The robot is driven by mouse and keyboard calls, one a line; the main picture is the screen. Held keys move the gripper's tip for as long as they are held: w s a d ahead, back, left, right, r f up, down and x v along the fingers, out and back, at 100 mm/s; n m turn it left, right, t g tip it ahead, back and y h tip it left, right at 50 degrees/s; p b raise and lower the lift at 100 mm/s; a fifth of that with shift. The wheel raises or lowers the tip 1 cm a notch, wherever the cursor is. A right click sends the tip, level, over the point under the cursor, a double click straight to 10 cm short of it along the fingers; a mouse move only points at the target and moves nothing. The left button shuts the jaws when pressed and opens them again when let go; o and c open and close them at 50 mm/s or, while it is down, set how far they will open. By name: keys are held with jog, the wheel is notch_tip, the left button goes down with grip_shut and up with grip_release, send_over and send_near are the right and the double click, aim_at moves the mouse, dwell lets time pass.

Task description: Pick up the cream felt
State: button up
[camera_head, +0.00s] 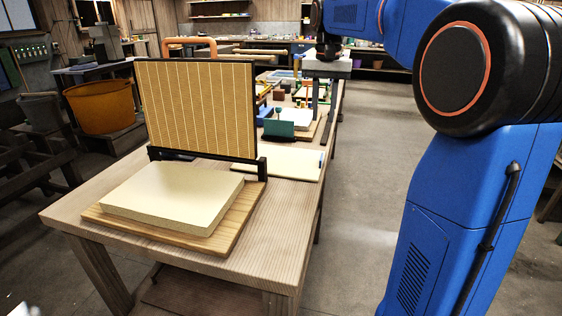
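A thick cream slab (172,197) with a pale top lies flat on a wooden board (232,218) at the front of the table. A thinner cream sheet (285,164) lies flat behind the mould, near the table's right edge, with a small blue mark at its right end. I cannot tell for certain which is the cream felt. The ribbed mould (200,108) stands upright in a dark frame between them and hides part of the sheet. My gripper (322,108) points down over the far part of the table. Its fingers appear apart, with nothing visible between them.
The wooden table (275,242) runs away from me, with bare wood at its front right. A green block (279,129) and several small items crowd its far part. An orange tub (102,106) stands left. The floor right of the table is clear.

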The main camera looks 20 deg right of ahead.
send_over(322, 156)
jog(key=f, duration=0.8)
jog(key=shift+a+f, duration=0.15)
jog(key=shift+a, duration=0.1)
jog(key=shift+s+d+f, duration=0.1)
jog(key=shift+d+f, duration=0.05)
jog(key=shift+f, duration=2.45)
grip_shut()
